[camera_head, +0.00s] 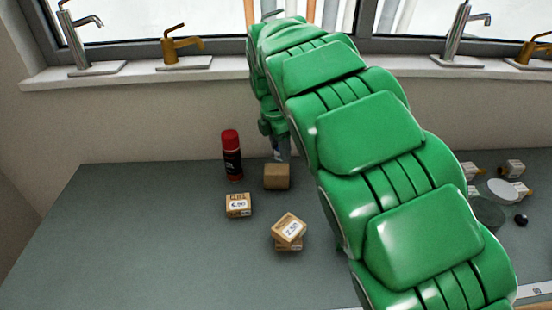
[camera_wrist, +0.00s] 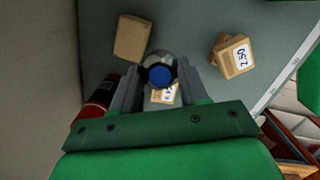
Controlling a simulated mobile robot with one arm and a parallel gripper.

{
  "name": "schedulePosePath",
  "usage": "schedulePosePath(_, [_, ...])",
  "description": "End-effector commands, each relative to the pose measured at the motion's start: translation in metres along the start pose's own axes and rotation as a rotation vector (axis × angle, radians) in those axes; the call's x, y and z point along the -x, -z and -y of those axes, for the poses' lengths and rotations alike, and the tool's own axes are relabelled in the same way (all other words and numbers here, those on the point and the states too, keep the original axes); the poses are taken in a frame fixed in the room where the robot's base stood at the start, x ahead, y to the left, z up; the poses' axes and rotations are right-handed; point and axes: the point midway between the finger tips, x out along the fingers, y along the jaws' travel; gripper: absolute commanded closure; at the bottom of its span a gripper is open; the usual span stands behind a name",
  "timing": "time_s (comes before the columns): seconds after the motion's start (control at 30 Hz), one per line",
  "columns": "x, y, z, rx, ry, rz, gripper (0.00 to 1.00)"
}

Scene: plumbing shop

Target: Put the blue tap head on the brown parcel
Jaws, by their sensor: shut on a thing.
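The brown parcel (camera_head: 277,177) is a plain box on the grey bench, close to the back wall. In the wrist view the parcel (camera_wrist: 131,38) lies up and left of my gripper. My gripper (camera_wrist: 160,80) is shut on the blue tap head (camera_wrist: 160,75), a round metallic piece with a blue disc, held between both fingers. In the head view my gripper (camera_head: 279,150) hangs just behind and above the parcel, partly hidden by my arm. The tap head cannot be made out there. The exact height above the bench is hard to tell.
A red-capped dark spray can (camera_head: 232,155) stands left of the parcel. A small price-labelled box (camera_head: 238,206) and a stack of labelled boxes (camera_head: 289,232) lie in front. Small parts and a clear disc (camera_head: 503,191) lie at right. The bench's left side is free.

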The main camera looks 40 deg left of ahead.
Motion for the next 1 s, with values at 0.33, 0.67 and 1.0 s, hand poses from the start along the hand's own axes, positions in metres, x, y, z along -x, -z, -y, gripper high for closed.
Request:
schedulePosePath(0.33, [-0.03,-0.005,-0.029,0.001,0.002,-0.001,0.87])
schedulePosePath(0.67, [-0.057,-0.008,-0.05,0.001,0.003,-0.001,0.87])
schedulePosePath(1.0, [-0.064,-0.009,-0.056,0.001,0.003,-0.001,0.87])
